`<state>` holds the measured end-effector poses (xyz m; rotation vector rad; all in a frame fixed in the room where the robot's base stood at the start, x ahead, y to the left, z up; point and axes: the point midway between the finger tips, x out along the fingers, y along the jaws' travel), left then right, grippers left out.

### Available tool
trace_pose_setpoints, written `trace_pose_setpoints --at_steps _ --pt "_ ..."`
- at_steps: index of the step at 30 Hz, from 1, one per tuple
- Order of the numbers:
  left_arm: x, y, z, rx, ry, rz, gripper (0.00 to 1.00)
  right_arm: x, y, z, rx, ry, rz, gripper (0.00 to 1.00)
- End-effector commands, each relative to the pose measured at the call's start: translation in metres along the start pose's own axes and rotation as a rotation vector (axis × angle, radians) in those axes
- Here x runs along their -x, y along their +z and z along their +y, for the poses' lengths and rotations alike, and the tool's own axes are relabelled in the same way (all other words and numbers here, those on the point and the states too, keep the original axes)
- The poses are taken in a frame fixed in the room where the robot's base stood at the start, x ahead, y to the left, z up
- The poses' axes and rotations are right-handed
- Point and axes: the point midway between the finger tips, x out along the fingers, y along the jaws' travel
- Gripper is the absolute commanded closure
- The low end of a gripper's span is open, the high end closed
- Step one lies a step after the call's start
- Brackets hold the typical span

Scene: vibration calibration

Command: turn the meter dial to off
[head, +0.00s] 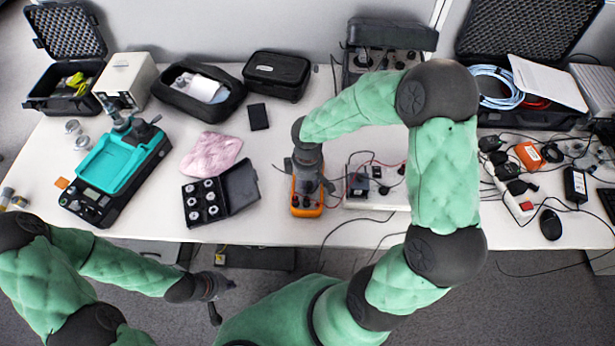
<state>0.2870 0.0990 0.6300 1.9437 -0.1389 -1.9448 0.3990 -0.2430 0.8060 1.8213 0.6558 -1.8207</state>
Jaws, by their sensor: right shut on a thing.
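The meter (307,207) is an orange-cased handheld unit lying on the white table near its front edge, left of my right arm. My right gripper (308,180) is directly over the meter, pointing down, with its fingers at the dial area. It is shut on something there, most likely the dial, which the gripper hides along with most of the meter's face. My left gripper (222,293) is low at the front, off the table edge and away from the meter. Its fingers are small and dark, and their opening is unclear.
A white board (375,185) with wires is right of the meter. An open black case of weights (202,203) lies to the left, near a pink cloth (211,154) and a teal-trayed device (110,165). Cables and a power strip (515,205) clutter the right side.

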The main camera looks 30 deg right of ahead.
Motion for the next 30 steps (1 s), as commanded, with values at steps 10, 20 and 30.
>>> trace_pose_setpoints --at_steps 10,20,30 --pt "0.0127 0.0005 0.0045 0.0 0.0 0.0 1.0 -0.0005 0.0003 -0.001 0.136 -0.002 -0.001 0.98" --pt "0.0134 0.0006 0.0048 0.0 0.0 0.0 1.0 -0.0014 0.0002 -0.0008 0.156 -0.001 -0.001 0.98" --pt "0.0134 0.0006 0.0048 0.0 0.0 0.0 1.0 -0.0011 0.0002 -0.0007 0.155 -0.001 -0.001 0.41"
